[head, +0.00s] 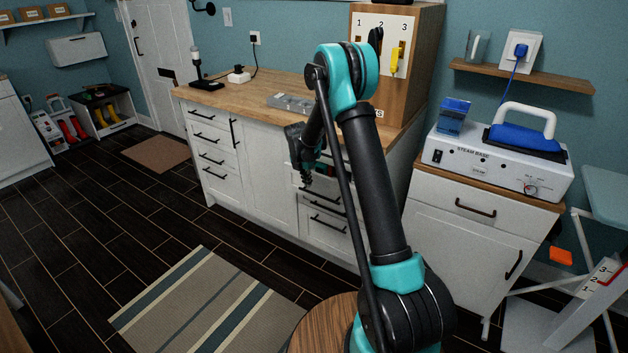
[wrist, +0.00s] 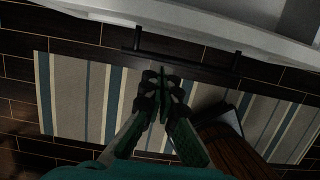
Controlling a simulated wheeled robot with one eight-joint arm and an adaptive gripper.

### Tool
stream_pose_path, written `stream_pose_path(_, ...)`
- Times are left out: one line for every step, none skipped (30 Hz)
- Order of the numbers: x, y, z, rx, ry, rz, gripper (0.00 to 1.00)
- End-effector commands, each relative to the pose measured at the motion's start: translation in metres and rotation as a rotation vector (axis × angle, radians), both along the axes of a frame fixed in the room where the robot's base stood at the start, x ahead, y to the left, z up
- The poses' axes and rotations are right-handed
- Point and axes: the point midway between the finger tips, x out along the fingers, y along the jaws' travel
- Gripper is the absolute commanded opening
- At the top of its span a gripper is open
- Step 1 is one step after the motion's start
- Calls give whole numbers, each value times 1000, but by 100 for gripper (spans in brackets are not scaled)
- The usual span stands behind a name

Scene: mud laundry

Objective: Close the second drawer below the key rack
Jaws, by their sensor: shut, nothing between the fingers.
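The key rack (head: 386,62) is a wooden board with numbered hooks, standing on the counter. Below it is a white cabinet with a stack of drawers, partly hidden by my arm. A drawer front (head: 318,196) with a dark bar handle shows beside my gripper (head: 307,180). In the wrist view, a white drawer front (wrist: 230,30) crosses the top, with its black handle (wrist: 185,60) below. A grey area behind its edge looks like the drawer's inside, so it seems to stand out somewhat. My gripper (wrist: 163,78) is shut and empty, close to the handle; contact is unclear.
A lower drawer (head: 325,228) sits beneath. A striped rug (head: 205,305) lies on the dark floor in front. A grey tray (head: 290,103) is on the wooden counter (head: 255,90). A steam iron base (head: 495,165) stands on a cabinet at right.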

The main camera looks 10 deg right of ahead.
Motion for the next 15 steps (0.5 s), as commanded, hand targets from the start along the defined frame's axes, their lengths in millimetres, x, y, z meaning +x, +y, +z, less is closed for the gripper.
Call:
stream_pose_path(-2, 1, 14, -1, -1, 0, 0)
stream_pose_path(-4, 2, 21, 0, 0, 0, 0)
stream_pose_path(-5, 3, 29, 0, 0, 0, 0)
stream_pose_path(-7, 4, 36, 0, 0, 0, 0)
stream_pose_path(-8, 5, 42, 0, 0, 0, 0)
stream_pose_path(-9, 6, 50, 0, 0, 0, 0)
stream_pose_path(-11, 7, 56, 0, 0, 0, 0)
stream_pose_path(-11, 7, 61, 0, 0, 0, 0)
stream_pose_path(-13, 8, 68, 0, 0, 0, 0)
stream_pose_path(-14, 9, 73, 0, 0, 0, 0)
stream_pose_path(-14, 10, 77, 0, 0, 0, 0)
stream_pose_path(-15, 11, 81, 0, 0, 0, 0)
stream_pose_path(-16, 11, 85, 0, 0, 0, 0)
stream_pose_path(-16, 12, 87, 0, 0, 0, 0)
stream_pose_path(-17, 12, 91, 0, 0, 0, 0)
